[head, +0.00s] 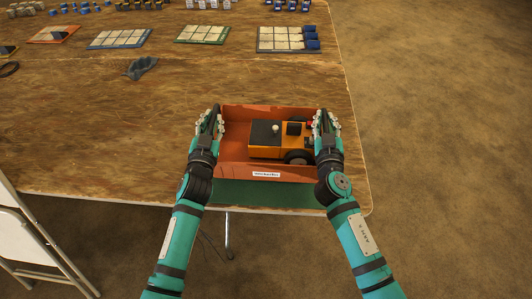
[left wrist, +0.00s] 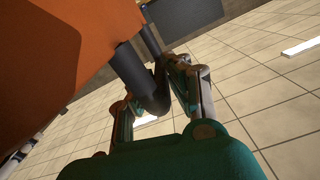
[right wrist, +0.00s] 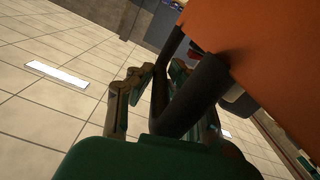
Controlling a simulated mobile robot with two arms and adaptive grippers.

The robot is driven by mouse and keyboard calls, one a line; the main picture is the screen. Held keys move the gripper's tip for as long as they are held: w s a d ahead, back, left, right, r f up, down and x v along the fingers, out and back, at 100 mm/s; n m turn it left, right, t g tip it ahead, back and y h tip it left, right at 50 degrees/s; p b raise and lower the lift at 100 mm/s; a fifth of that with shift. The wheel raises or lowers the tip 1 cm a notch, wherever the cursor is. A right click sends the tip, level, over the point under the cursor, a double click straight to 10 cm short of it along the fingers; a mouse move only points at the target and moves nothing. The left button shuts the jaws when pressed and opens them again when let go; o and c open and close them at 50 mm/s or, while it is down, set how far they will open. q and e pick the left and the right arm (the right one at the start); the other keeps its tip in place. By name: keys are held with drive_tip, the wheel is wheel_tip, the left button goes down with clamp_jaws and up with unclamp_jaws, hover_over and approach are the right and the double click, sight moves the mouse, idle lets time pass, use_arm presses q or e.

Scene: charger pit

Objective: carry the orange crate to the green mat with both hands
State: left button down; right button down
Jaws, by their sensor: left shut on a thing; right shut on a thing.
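The orange crate (head: 232,172) is near the front right of the table, with an orange and black toy vehicle (head: 270,140) inside. The green mat (head: 262,193) shows as a strip below the crate's front wall; the rest is hidden. I cannot tell whether the crate touches it or hangs above it. My left gripper (head: 214,120) is shut on the crate's left dark handle, which shows in the left wrist view (left wrist: 132,66). My right gripper (head: 325,122) is shut on the right dark handle, seen in the right wrist view (right wrist: 203,95). The crate looks roughly level.
The wooden table (head: 110,130) is bare left of the crate. A grey crumpled cloth (head: 141,67) lies further back, with several tile boards such as a blue-edged one (head: 120,38) behind it. A white folding chair (head: 25,230) stands at the front left.

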use_arm(q)
drive_tip(key=shift+w+a+r, duration=0.2)
drive_tip(key=shift+w, duration=0.2)
use_arm(e)
drive_tip(key=shift+w+r, duration=0.25)
drive_tip(key=shift+w, duration=0.15)
use_arm(q)
drive_tip(key=shift+s+r, duration=0.1)
use_arm(e)
drive_tip(key=shift+s+r, duration=0.1)
